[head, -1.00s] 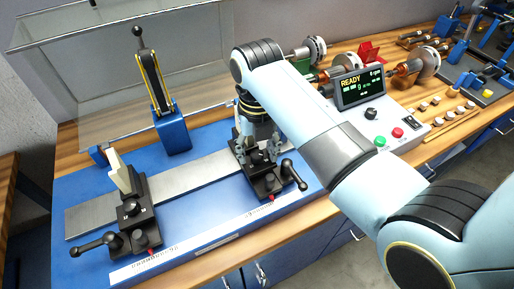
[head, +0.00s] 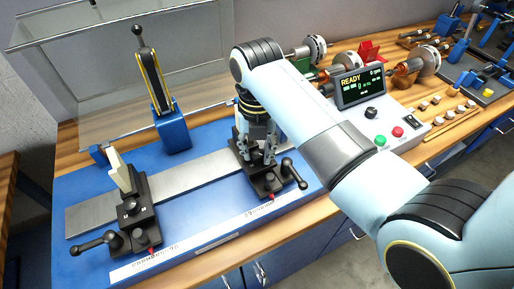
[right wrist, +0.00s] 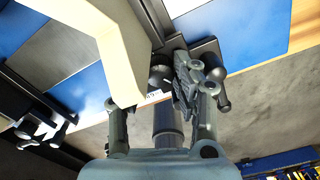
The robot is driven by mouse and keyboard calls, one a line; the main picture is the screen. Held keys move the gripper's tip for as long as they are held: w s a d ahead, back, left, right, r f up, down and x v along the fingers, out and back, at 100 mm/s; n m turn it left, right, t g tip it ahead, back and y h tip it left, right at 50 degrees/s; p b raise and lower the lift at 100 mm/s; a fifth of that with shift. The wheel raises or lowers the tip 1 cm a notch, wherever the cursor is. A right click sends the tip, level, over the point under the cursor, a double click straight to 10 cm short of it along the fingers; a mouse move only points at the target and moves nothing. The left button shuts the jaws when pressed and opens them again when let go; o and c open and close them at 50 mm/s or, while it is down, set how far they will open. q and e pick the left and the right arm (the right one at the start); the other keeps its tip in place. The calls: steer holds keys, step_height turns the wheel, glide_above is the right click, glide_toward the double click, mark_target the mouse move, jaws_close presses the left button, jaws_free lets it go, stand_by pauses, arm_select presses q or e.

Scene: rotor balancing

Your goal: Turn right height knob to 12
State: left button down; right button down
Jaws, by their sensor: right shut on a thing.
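My right gripper (head: 257,160) points down over the right pedestal (head: 265,186) of the blue balancing machine. In the right wrist view the pale upright support (right wrist: 108,45) covers part of one finger. The left pedestal (head: 132,212) carries a similar black knob and a pale upright support (head: 120,172). My left gripper is out of view.
A black clamp lever (head: 294,173) sticks out right of the right pedestal, close to the gripper. A control box with a READY display (head: 360,88) stands to the right. A clear guard (head: 100,95) and a blue post (head: 172,130) stand behind.

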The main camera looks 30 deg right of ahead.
mark_target(257, 153)
stand_by(0.3)
steer(key=c, duration=1)
jaws_free()
step_height(257, 153, up, 8)
steer(key=shift+f, duration=0.25)
